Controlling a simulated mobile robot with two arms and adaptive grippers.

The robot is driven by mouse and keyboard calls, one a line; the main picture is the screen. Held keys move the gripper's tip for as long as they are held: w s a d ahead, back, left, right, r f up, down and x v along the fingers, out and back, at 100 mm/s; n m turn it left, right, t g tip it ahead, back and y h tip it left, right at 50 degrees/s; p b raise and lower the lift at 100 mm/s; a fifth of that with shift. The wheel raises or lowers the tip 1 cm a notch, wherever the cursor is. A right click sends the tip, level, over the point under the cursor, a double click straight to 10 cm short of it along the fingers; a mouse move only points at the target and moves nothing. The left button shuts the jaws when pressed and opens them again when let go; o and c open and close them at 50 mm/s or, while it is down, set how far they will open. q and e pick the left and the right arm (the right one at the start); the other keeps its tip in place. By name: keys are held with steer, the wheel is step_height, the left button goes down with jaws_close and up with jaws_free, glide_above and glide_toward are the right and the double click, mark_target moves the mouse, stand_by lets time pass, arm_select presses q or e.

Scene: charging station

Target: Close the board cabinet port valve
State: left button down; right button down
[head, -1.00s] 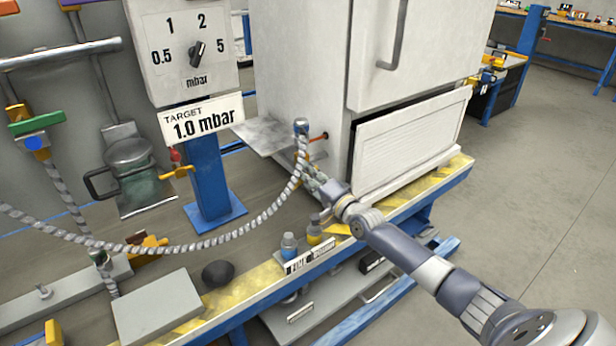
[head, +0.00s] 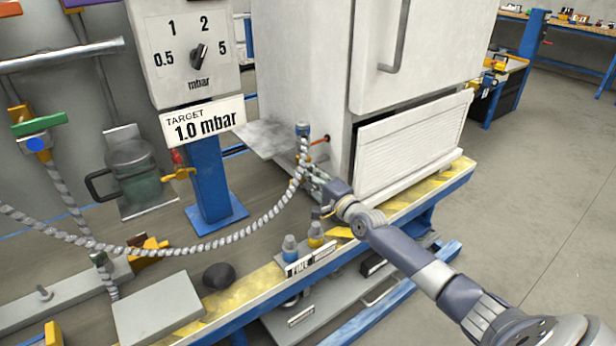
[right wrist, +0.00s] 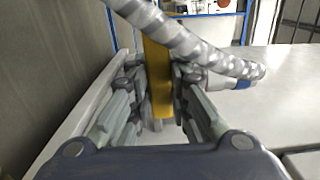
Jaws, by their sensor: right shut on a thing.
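The white board cabinet (head: 300,60) stands on the bench, and a grey-and-white spiral hose (head: 270,208) runs to the fitting (head: 303,130) at its left side. My right gripper (head: 312,178) is just below this fitting, beside the cabinet. In the right wrist view, a yellow valve handle (right wrist: 158,80) stands upright between the two fingers (right wrist: 158,85), and the gripper is shut on it. The hose (right wrist: 190,40) crosses over the handle there. In the head view the handle is mostly hidden behind the hose and gripper. My left gripper is out of view.
A grey shelf plate (head: 264,139) and an orange-red knob (head: 321,139) project from the cabinet near the hose fitting. A gauge box (head: 180,75) on a blue post (head: 206,180) stands left. Small bottles (head: 290,248) stand at the bench's front edge. Floor at right is clear.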

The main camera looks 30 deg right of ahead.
steer(key=shift+r, duration=0.1)
steer(key=c, duration=1.7)
jaws_free()
steer(key=shift+o, duration=1.1)
steer(key=shift+s, duration=0.25)
steer(key=s+d, duration=0.1)
steer(key=s, duration=1)
steer(key=shift+s, duration=0.2)
